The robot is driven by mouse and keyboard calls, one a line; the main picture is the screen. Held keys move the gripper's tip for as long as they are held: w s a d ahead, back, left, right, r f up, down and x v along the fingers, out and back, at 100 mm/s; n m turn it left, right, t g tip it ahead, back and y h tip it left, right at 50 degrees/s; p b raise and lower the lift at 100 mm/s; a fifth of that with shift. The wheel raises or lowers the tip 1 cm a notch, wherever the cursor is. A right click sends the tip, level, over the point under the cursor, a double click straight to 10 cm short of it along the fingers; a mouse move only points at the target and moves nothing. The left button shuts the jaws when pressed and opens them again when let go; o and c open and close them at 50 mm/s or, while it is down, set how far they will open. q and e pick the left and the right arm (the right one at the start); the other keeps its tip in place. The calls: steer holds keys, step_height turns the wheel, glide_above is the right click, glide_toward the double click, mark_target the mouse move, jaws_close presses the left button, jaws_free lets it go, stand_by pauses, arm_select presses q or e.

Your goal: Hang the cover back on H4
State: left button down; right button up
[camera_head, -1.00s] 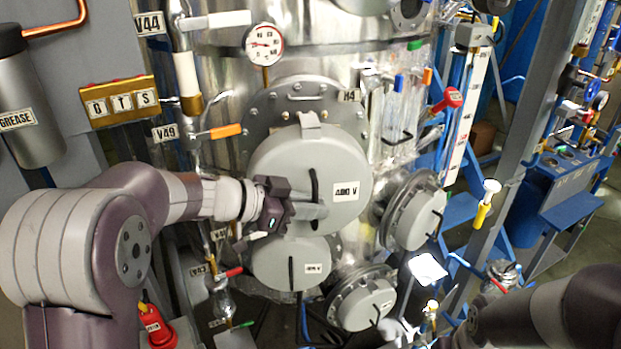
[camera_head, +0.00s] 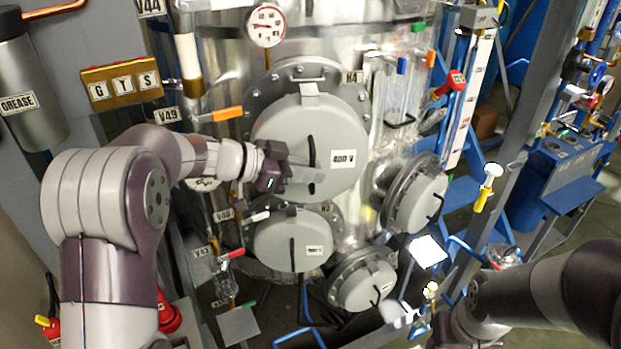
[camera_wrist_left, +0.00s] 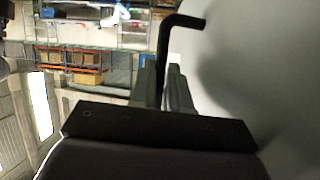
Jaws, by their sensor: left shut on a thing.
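The cover (camera_head: 285,125) is a large grey disc with a "400 V" label, a tab on its top edge and a black handle (camera_head: 311,152). It stands upright in front of the round bolted H4 flange (camera_head: 257,103), whose rim shows above and to the left of it. Whether the tab is hooked on the flange I cannot tell. In the left wrist view the handle (camera_wrist_left: 164,50) stands between the fingers, with the cover (camera_wrist_left: 250,70) at the right. My right gripper is not in view.
The H2 cover (camera_head: 285,242) is just below, with two more grey covers (camera_head: 418,202) and (camera_head: 362,284) at lower right. A gauge (camera_head: 266,26) is above. The orange-handled V49 valve (camera_head: 227,114) is close at left. Glass tubes (camera_head: 398,100) stand at right.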

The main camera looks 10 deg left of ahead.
mark_target(305, 149)
arm_select(q)
steer(key=w, duration=0.2)
steer(key=w+a, duration=0.1)
steer(key=w, duration=0.1)
steer(key=w+a, duration=0.1)
steer(key=w, duration=0.2)
steer(key=shift+w+a+f+b, duration=0.15)
steer(key=shift+w+f, duration=0.25)
steer(key=shift+w, duration=0.25)
steer(key=shift+w+a+f+b, duration=0.15)
steer(key=shift+w+f, duration=0.25)
steer(key=shift+w, duration=0.25)
steer(key=shift+w+a+f+b, duration=0.15)
steer(key=shift+w+f, duration=0.25)
steer(key=shift+w, duration=0.35)
steer(key=c, duration=1)
jaws_free()
steer(key=shift+f, duration=0.15)
